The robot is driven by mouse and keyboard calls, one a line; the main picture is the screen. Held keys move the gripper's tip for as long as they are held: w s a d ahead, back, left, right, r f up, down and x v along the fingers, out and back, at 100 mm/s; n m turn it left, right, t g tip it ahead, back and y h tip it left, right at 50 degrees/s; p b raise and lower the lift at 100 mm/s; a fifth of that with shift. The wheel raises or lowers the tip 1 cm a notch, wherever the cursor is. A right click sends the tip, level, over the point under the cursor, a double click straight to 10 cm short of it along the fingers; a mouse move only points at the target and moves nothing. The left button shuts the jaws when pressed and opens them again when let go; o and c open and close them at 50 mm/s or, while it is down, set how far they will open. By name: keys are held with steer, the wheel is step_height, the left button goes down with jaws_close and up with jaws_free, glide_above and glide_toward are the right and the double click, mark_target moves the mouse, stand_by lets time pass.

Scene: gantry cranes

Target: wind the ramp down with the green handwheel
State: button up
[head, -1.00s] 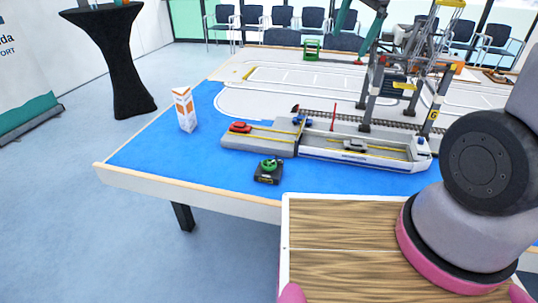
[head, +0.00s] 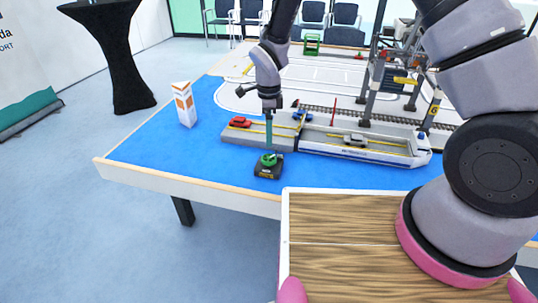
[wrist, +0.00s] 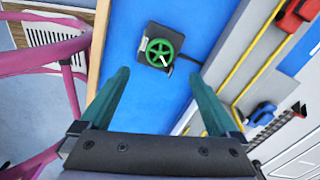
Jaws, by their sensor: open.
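The green handwheel (head: 270,159) sits on a small dark box (head: 267,172) on the blue table top, near the front edge. In the wrist view the green handwheel (wrist: 160,52) shows from above, with spokes and a pale crank knob. My gripper (head: 268,145) points down above the handwheel in the head view. In the wrist view its two teal fingers are spread wide and empty, and the wheel lies beyond the gap between the tips (wrist: 160,78). The grey quay (head: 240,139) and the model ship (head: 375,154) lie behind the box. I cannot clearly make out the ramp.
A red car (head: 240,122) and a blue vehicle (head: 302,116) stand behind the box. A grey car (head: 355,139) is on the ship. A white and orange carton (head: 184,104) stands at left. Blue table top is clear left of the box.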

mark_target(269, 157)
step_height(269, 157, down, 10)
steer(key=shift+r, duration=0.1)
stand_by(0.4)
steer(key=c, duration=1.4)
steer(key=shift+o, duration=0.2)
